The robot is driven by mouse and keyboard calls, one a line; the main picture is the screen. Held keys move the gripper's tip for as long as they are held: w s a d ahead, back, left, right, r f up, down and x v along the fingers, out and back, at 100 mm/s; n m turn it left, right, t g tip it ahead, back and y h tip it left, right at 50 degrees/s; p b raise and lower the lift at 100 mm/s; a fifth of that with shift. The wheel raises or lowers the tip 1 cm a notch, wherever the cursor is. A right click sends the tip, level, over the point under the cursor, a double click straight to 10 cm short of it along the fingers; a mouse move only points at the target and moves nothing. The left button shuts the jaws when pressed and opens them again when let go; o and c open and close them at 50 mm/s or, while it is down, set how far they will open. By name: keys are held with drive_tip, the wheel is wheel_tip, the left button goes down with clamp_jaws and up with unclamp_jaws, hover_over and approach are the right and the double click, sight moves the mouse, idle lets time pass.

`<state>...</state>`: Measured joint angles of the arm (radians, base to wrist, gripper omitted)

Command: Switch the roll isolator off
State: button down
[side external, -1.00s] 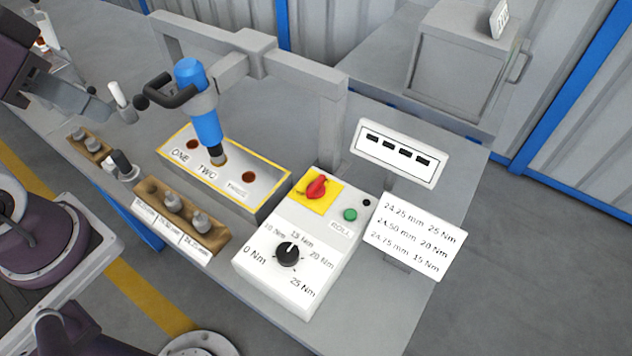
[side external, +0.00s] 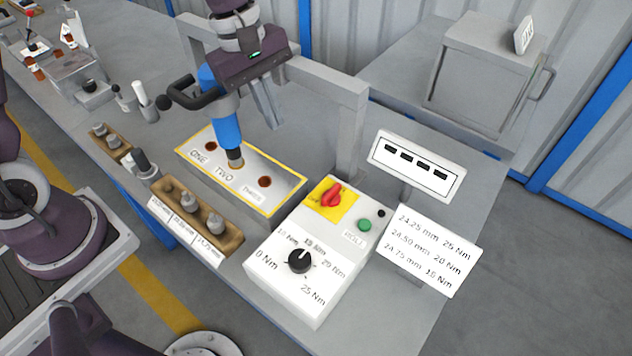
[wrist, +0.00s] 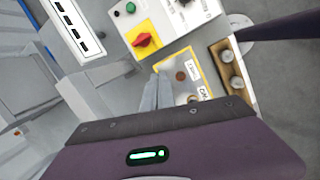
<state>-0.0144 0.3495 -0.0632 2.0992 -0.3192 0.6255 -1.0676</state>
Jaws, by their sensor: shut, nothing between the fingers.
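The roll isolator is a red rotary handle (side external: 331,196) on a yellow plate (side external: 321,208), on top of the white control box (side external: 262,270). It also shows in the wrist view as a red handle (wrist: 143,40) on yellow. My gripper (side external: 272,126) is shut and empty. It hangs above the bench beside the blue tool (side external: 227,128), up and to the left of the isolator in the side view. In the wrist view my fingers (wrist: 157,92) sit below the isolator, apart from it. The handle's exact setting is hard to read.
A green button (side external: 365,225) and a black dial (side external: 299,261) share the box. A grey gantry (side external: 345,92) stands behind, near my gripper. A white slotted display (side external: 416,166) and a torque sign (side external: 430,250) stand to the right. A socket tray (side external: 232,240) lies left.

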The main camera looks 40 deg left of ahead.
sight(331, 195)
wheel_tip(331, 195, down, 6)
drive_tip(key=w+n+g, duration=0.1)
drive_tip(key=w+n, duration=0.1)
drive_tip(key=n, duration=0.1)
drive_tip(key=shift+w+d, duration=0.2)
drive_tip(key=shift+d, duration=0.25)
drive_tip(key=shift+f, duration=0.15)
drive_tip(key=d+f, duration=0.2)
drive_tip(key=f, duration=0.1)
drive_tip(key=d+f, duration=0.1)
drive_tip(key=f, duration=0.2)
drive_tip(key=d+f, duration=0.2)
drive_tip(key=f, duration=0.1)
drive_tip(key=shift+d+f, duration=0.3)
drive_tip(key=shift+d, duration=0.45)
